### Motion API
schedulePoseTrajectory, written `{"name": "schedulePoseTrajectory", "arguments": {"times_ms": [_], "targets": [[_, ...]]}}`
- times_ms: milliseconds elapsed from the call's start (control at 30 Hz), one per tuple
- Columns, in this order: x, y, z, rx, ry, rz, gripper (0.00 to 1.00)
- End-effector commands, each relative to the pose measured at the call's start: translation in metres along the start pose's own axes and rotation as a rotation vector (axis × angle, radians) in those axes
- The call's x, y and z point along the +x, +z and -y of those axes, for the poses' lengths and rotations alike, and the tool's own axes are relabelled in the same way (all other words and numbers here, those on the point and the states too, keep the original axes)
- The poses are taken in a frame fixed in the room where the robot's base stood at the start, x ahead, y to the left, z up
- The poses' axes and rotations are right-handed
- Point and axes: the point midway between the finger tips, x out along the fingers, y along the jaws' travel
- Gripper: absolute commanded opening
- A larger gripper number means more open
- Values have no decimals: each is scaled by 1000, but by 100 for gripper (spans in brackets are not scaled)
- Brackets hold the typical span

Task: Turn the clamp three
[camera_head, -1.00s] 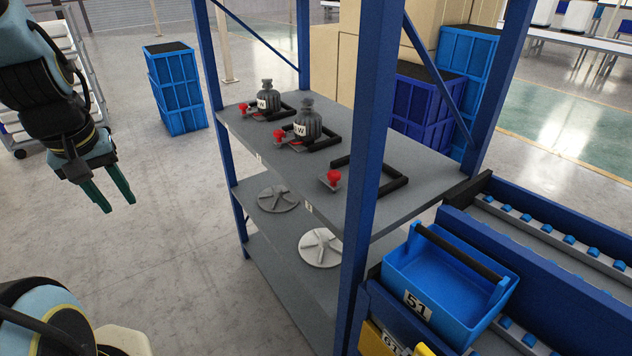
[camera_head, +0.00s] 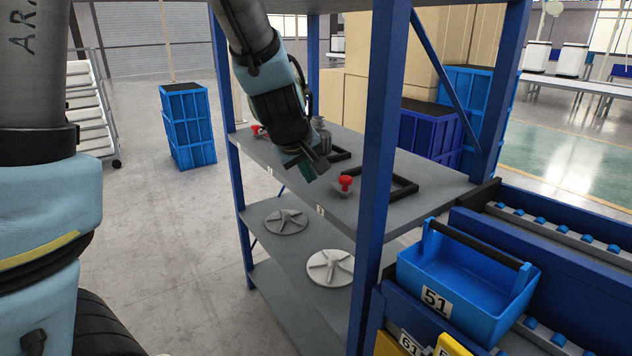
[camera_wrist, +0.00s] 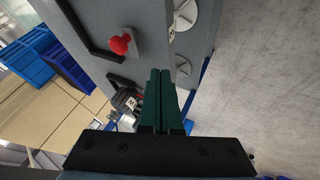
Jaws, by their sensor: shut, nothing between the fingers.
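The nearest clamp, with a red knob (camera_head: 346,181) on a small grey base, sits on the top shelf beside an empty black frame (camera_head: 400,180). It is near the shelf-edge label that seems to read 3. The red knob also shows in the wrist view (camera_wrist: 120,44), left of and beyond the fingertips. My gripper (camera_head: 307,176) is over the shelf's front edge, left of this knob and apart from it. Its green fingers (camera_wrist: 159,78) are together and empty in the wrist view. A farther red knob (camera_head: 258,130) is partly hidden behind my arm.
A dark weight (camera_head: 320,132) stands behind my gripper. The blue post (camera_head: 375,150) rises just right of the nearest clamp. Grey wheel-like discs (camera_head: 330,267) lie on the lower shelf. A blue bin marked 51 (camera_head: 440,295) is at right.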

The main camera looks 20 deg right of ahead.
Motion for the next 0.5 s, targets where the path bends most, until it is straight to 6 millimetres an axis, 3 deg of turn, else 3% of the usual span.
{"name": "schedulePoseTrajectory", "arguments": {"times_ms": [33,200,433,500], "targets": [[16,2,4,-1,-4,0,0],[48,2,4,-1,-3,0,0],[81,1,3,-1,-3,2,0],[80,0,-10,3,-1,3,0]]}}
